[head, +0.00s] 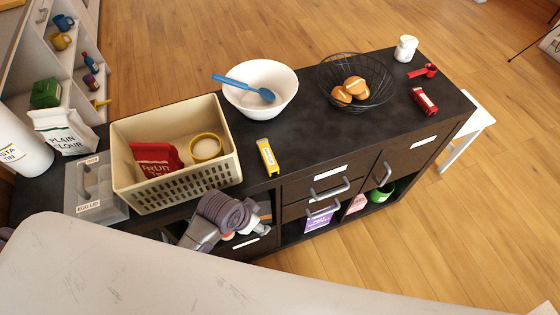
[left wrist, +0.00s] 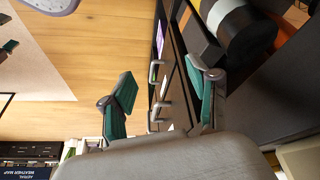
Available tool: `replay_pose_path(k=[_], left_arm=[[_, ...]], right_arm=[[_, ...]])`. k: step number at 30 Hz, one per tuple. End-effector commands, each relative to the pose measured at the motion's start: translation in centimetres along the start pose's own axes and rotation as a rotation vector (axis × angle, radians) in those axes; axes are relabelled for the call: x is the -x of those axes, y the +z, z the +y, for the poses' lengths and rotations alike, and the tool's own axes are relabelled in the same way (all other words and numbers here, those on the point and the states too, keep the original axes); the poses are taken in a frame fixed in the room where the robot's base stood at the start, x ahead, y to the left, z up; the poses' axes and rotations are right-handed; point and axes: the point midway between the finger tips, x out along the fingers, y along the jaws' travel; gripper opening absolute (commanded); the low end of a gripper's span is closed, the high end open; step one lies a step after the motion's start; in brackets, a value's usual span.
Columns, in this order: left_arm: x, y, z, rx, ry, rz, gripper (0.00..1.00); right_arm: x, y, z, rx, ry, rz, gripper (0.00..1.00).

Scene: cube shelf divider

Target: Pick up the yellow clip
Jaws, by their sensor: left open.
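The yellow clip (head: 268,157) lies on the dark counter top (head: 310,130) near its front edge in the head view. It sits just right of the cream basket and below the white bowl. I cannot make out the clip in the left wrist view. My left arm shows in front of the counter, below and left of the clip and apart from it. My left gripper (left wrist: 165,88) is open in the left wrist view, with its two teal finger pads wide apart and nothing between them. Its fingertips are hard to make out in the head view. My right gripper is not in view.
The cream basket (head: 190,188) holds a red packet and a yellow ring. The white bowl (head: 262,104) with a blue spoon (head: 240,85) stands behind the clip. Drawer handles (head: 330,192) stick out from the counter's front.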

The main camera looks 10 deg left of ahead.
Motion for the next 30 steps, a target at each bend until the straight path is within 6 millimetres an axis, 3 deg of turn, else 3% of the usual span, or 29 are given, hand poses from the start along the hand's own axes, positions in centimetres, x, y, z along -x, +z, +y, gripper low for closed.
replay_pose_path(k=[1,6,17,20,24,30], left_arm=[[0.8,-2.5,0.2,-0.086,0.018,0.032,0.60],[2.3,-7.5,1.6,-0.346,0.084,0.078,0.60],[5.8,-15.7,2.1,-1.030,0.169,0.091,0.60],[7.4,-17.3,0.8,-1.279,0.188,0.048,0.60],[10.4,-18.8,-2.4,-1.591,0.224,-0.052,0.60],[15.0,-19.7,-7.3,-1.874,0.298,-0.191,0.60]], right_arm=[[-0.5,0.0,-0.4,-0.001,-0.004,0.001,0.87],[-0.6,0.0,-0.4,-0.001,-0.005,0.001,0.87],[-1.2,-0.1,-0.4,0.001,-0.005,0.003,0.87],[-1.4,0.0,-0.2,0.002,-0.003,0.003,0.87],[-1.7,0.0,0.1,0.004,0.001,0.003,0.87],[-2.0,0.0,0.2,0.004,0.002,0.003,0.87]])
